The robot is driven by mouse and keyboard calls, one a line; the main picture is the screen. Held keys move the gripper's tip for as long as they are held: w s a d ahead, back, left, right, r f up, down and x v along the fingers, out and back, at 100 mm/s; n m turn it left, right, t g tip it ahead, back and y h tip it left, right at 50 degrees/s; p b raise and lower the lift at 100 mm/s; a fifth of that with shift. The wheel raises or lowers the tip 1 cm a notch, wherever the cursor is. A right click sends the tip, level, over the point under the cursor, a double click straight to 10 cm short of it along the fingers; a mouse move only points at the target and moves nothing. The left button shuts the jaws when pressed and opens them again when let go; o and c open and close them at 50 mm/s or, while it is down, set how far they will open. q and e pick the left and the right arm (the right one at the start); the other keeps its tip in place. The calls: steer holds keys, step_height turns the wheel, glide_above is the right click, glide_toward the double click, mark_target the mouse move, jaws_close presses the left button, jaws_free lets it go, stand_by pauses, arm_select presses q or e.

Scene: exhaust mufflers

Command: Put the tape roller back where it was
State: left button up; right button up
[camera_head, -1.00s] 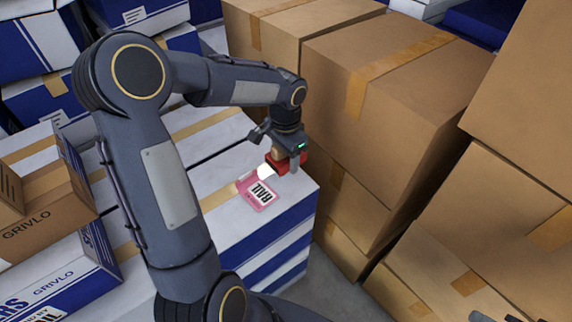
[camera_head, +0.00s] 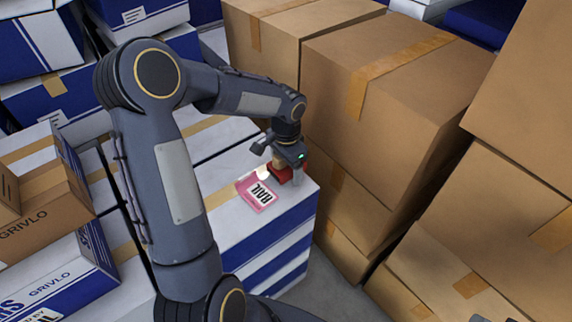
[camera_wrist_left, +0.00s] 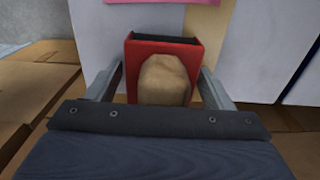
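The tape roller (camera_head: 280,173) is red with a tan part. It is at the right end of the white and blue box top, beside a pink and white label pack (camera_head: 257,194). My left gripper (camera_head: 287,172) points down over it with a finger on each side. In the left wrist view the red tape roller (camera_wrist_left: 165,45) sits between the two fingers of my left gripper (camera_wrist_left: 161,70), which look closed on its sides. I cannot tell whether its underside touches the box. A small dark piece at the bottom right may be my right gripper (camera_head: 482,316); its fingers are not clear.
The white and blue box (camera_head: 240,240) carries the label pack. Tall brown cartons (camera_head: 400,80) stand close on its right. An open brown carton (camera_head: 45,195) is at the left. A strip of grey floor (camera_head: 330,290) shows at the front.

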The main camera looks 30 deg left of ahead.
arm_select(q)
steer(key=shift+r, duration=0.3)
step_height(320, 180, up, 11)
steer(key=shift+r+p, duration=0.15)
steer(key=shift+p, duration=1)
steer(key=shift+r, duration=0.3)
steer(key=s+d+r+n+t+h, duration=0.1)
steer(key=s+d+n+t+h, duration=0.1)
steer(key=s, duration=0.9)
steer(key=s+d+r+n+t+h, duration=0.1)
steer(key=s+d+n+t, duration=0.2)
steer(key=s, duration=0.8)
steer(key=shift+d+r+n+t+h, duration=0.15)
steer(key=shift+d+n+t+h, duration=0.35)
steer(key=shift+d, duration=0.65)
